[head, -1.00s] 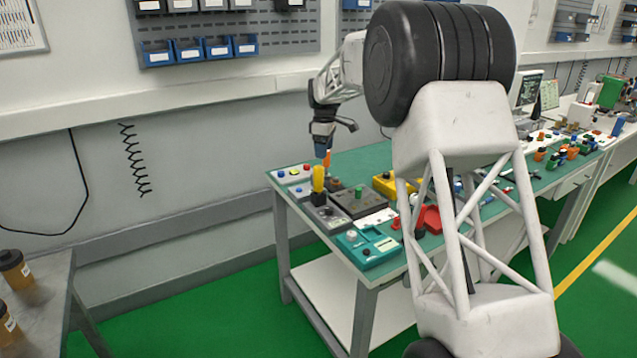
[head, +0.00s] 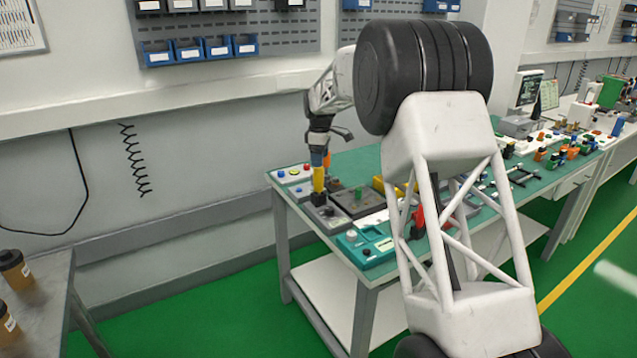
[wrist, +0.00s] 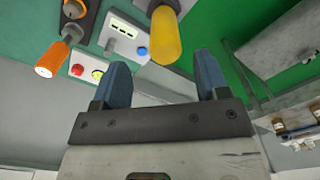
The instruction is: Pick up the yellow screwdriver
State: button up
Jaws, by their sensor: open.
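The yellow screwdriver (head: 319,178) stands upright in a dark grey block (head: 333,213) near the table's left front corner. In the wrist view its yellow handle (wrist: 167,36) shows at the top, just beyond the fingertips and roughly between them, slightly right of centre. My gripper (head: 319,158) is open and empty, close above the handle in the head view. Its two blue fingers (wrist: 160,75) point toward the handle in the wrist view. Whether the fingers touch the handle cannot be told.
An orange-handled screwdriver (wrist: 52,60) stands close beside it, left in the wrist view. A teal box (head: 367,245), button boxes (head: 294,173) and other tools crowd the green tabletop (head: 345,162). The wall (head: 230,140) lies behind the table.

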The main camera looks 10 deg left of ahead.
aim_at(319, 170)
dwell(0.3)
jog(key=shift+s+a+f, duration=0.1)
jog(key=shift+s+f, duration=0.05)
jog(key=shift+f, duration=1.15)
jog(key=shift+s+a+f, duration=0.1)
jog(key=shift+f, duration=1.2)
jog(key=c, duration=1)
jog(key=shift+o, duration=0.2)
jog(key=shift+r, duration=0.1)
jog(key=shift+r, duration=4.95)
jog(key=shift+w+d, duration=0.1)
